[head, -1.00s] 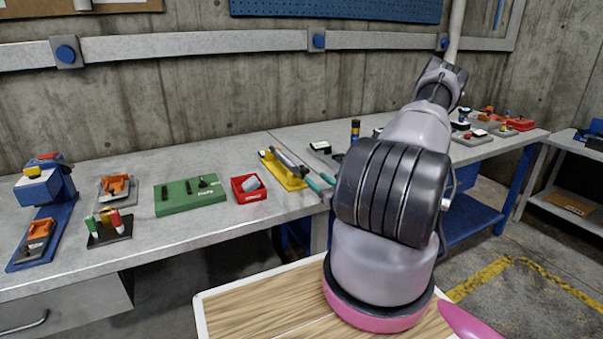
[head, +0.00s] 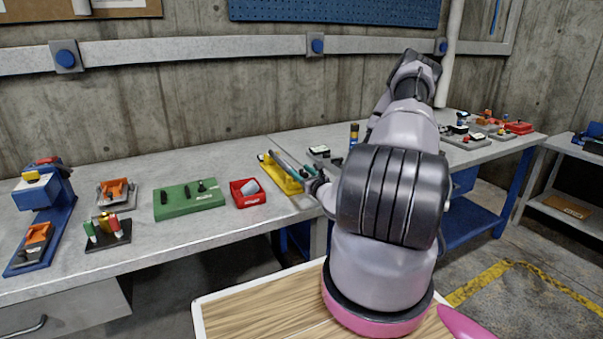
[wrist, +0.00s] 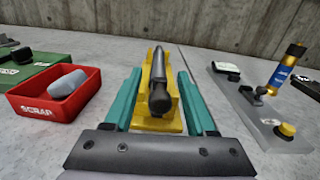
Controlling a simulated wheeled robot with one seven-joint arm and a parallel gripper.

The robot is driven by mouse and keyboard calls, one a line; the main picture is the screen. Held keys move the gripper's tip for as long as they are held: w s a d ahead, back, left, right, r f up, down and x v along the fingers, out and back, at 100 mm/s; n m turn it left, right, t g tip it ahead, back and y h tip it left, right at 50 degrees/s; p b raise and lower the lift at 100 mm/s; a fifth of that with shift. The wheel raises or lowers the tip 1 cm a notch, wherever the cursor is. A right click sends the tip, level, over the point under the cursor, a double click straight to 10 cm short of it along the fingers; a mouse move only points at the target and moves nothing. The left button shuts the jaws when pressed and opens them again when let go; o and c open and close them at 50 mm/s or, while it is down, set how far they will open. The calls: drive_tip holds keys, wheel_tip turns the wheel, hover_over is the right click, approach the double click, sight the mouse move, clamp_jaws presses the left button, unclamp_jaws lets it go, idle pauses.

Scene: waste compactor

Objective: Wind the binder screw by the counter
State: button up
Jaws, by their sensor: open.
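A yellow stand (head: 285,180) on the bench carries a long dark grey rod, which I take as the binder screw (wrist: 159,92). My gripper (wrist: 157,72) is open and empty, its teal fingers on either side of the stand and rod in the wrist view. Whether they touch it I cannot tell. In the head view my gripper (head: 309,172) is at the stand's right side, partly hidden by my arm. To the right, a grey plate (wrist: 245,110) bears a black and white block (wrist: 226,70), perhaps the counter, plus a black knob and a yellow knob (wrist: 286,130).
A red SCRAP bin (wrist: 55,105) holding a grey piece stands left of the stand, near a green block (head: 188,198). A blue and gold canister (wrist: 287,68) stands upright at the right. The concrete wall is behind. Bare bench lies in front of the bin.

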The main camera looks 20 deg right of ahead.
drive_tip(key=shift+c, duration=0.3)
clamp_jaws()
drive_tip(key=m, duration=0.1)
drive_tip(key=d+m, duration=0.1)
drive_tip(key=m, duration=0.2)
drive_tip(key=shift+d+f+m, duration=0.15)
drive_tip(key=shift+d+m, duration=0.15)
drive_tip(key=m, duration=0.2)
drive_tip(key=d+f+m, duration=0.1)
drive_tip(key=m, duration=0.1)
drive_tip(key=shift+d+m, duration=0.15)
drive_tip(key=shift+m, duration=0.15)
drive_tip(key=m, duration=0.2)
drive_tip(key=d+f+m, duration=0.1)
drive_tip(key=m, duration=0.1)
drive_tip(key=shift+f, duration=0.1)
drive_tip(key=shift+d+f+m, duration=0.1)
drive_tip(key=shift+f+m, duration=0.25)
drive_tip(key=shift+m, duration=0.8)
drive_tip(key=shift+d+f+m, duration=0.1)
drive_tip(key=shift+f+m, duration=0.25)
drive_tip(key=shift+m, duration=0.8)
